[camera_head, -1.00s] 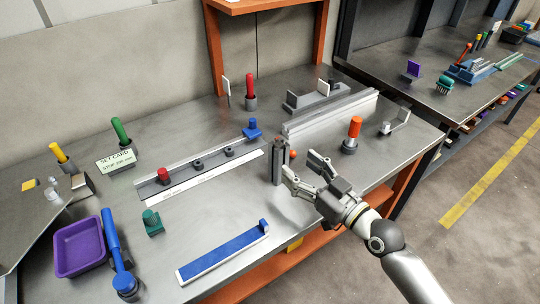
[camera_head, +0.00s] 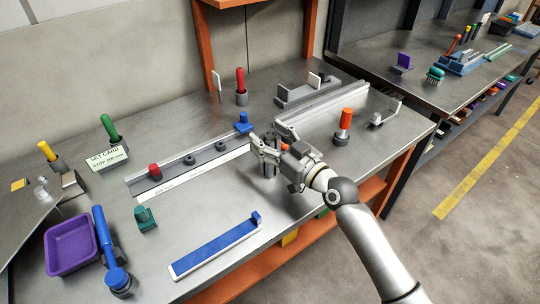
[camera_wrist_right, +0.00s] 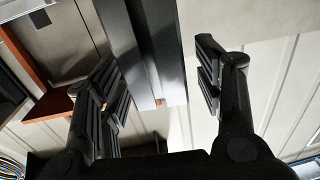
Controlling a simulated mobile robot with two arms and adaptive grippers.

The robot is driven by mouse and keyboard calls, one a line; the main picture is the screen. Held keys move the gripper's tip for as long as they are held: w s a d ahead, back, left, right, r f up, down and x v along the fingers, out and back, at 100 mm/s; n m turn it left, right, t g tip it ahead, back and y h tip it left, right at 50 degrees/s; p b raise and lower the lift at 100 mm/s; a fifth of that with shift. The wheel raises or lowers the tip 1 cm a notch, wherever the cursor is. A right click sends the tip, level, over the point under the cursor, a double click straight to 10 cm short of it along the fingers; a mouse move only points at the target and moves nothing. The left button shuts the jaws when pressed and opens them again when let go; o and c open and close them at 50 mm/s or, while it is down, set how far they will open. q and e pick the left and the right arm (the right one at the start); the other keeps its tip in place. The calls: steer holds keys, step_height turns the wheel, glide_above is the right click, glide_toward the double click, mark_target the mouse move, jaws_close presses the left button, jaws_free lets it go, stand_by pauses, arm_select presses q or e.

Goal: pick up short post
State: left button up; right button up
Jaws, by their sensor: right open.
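The short post is probably the grey upright post (camera_head: 269,169) on the bench right of the slotted rail; my gripper covers most of it in the head view. My right gripper (camera_head: 266,141) is open, with its fingers at the upper part of this post. In the right wrist view, a grey post-like bar (camera_wrist_right: 150,50) stands in the gap between the two open fingers (camera_wrist_right: 160,85). I cannot tell whether either finger touches it. My left gripper is out of view.
A slotted rail with a red knob (camera_head: 154,171) and a blue knob (camera_head: 243,123) lies to the left. An orange-topped peg (camera_head: 344,124) stands to the right. A blue-topped bar (camera_head: 215,245) and a purple tray (camera_head: 46,260) are in front.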

jaws_close()
stand_by(0.3)
steer(key=shift+r, duration=0.1)
